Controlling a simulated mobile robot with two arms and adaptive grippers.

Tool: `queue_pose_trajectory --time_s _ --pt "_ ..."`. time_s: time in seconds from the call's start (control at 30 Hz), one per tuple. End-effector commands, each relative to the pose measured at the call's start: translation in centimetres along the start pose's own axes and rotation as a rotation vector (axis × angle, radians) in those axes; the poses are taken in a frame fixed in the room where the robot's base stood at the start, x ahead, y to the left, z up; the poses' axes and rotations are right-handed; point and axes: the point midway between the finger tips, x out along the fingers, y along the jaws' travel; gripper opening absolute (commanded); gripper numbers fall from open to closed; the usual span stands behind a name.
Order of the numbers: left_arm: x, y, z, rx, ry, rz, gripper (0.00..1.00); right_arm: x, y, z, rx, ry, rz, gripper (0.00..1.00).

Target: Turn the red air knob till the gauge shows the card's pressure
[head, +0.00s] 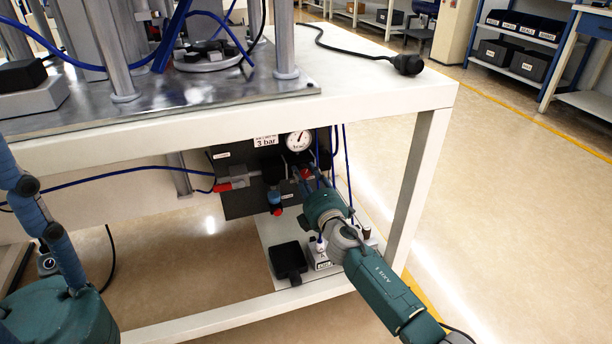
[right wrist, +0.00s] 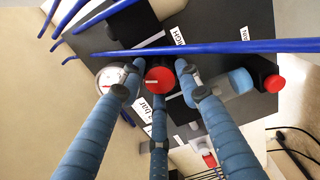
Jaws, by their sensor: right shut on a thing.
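The red air knob (head: 305,173) is on the dark panel under the bench, just below the gauge. In the right wrist view the knob (right wrist: 159,79) faces me with a pale mark across it. My right gripper (head: 302,176) is shut on the knob, its blue fingers around it. The round white gauge (head: 299,140) shows a needle, but its reading is too small to tell. The gauge (right wrist: 112,78) is partly behind a finger in the wrist view. The card (head: 266,141) beside the gauge reads 3 bar. Part of my left gripper (head: 50,235) shows at the left edge, its fingertips not clearly visible.
Blue hoses (right wrist: 200,47) cross close to the fingers. A blue fitting with a red end (head: 277,211) and another red part (head: 224,187) sit on the panel. The bench leg (head: 415,190) stands right of my arm. A black box (head: 288,261) lies on the lower shelf.

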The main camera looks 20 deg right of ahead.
Motion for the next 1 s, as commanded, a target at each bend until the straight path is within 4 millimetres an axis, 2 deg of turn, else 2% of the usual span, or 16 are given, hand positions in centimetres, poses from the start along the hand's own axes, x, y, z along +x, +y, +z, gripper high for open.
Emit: queue_pose_trajectory --time_s 0.03,0.5,1.0 --pt "0.05 0.00 -0.02 0.000 0.001 0.000 0.40 0.02 0.27 -0.82 -0.045 0.016 0.006 0.07" --pt "-0.01 -0.03 -0.01 -0.001 -0.008 -0.003 0.40 -0.04 -0.11 -0.86 -0.463 0.017 0.005 0.07" --pt "-0.26 -0.06 0.08 -0.003 -0.020 -0.007 0.40 -0.10 -0.49 -0.82 -0.682 0.017 0.003 0.07"
